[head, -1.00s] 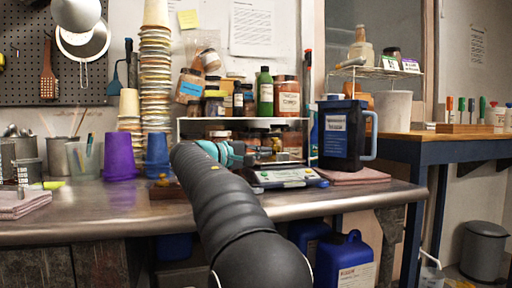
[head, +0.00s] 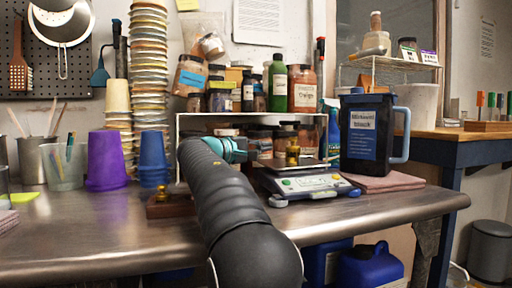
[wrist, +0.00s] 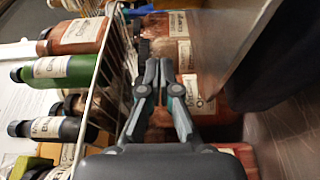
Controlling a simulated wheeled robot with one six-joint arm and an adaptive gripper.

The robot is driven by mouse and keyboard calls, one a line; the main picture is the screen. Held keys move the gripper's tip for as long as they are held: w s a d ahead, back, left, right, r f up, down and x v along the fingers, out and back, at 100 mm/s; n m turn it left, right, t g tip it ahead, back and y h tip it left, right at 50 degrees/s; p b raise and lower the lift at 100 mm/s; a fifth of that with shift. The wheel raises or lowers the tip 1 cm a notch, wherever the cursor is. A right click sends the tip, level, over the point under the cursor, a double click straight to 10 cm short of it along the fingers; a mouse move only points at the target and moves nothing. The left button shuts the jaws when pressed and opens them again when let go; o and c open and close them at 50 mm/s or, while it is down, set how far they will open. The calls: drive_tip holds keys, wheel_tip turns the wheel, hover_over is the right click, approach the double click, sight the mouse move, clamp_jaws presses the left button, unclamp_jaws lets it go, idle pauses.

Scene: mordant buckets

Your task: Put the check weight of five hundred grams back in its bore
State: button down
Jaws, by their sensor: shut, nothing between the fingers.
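A small brass weight (head: 292,155) stands on the pan of a bench scale (head: 305,185) in the head view. A low wooden block (head: 168,207) lies on the steel bench to the left, partly behind my arm, with a brass piece at its top. Its bores are too small to make out. My gripper (head: 250,155) is left of the brass weight, apart from it, near the jars under the rack. In the wrist view my gripper (wrist: 163,65) is shut and empty, its fingertips together. The brass weight cannot be made out in the wrist view.
A white wire rack (head: 180,130) with jars stands behind my gripper. Stacked tubs (head: 150,70), a purple cup (head: 104,162) and a blue cup (head: 153,160) stand left. A dark jug (head: 368,130) stands right of the scale. The front of the steel bench (head: 110,235) is clear.

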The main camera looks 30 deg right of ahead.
sight(282, 160)
drive_tip(key=d+p, duration=0.1)
drive_tip(key=d, duration=0.3)
drive_tip(key=shift+w+d+r, duration=0.1)
drive_tip(key=shift+w+d, duration=0.05)
drive_tip(key=shift+d, duration=0.2)
drive_tip(key=s+b, duration=0.2)
drive_tip(key=shift+s+a+f+b, duration=0.1)
drive_tip(key=shift+s+f+b, duration=0.05)
drive_tip(key=shift+f+b, duration=0.15)
drive_tip(key=shift+s+a+r+b, duration=0.15)
drive_tip(key=shift+s+b, duration=0.25)
drive_tip(key=shift+s, duration=0.35)
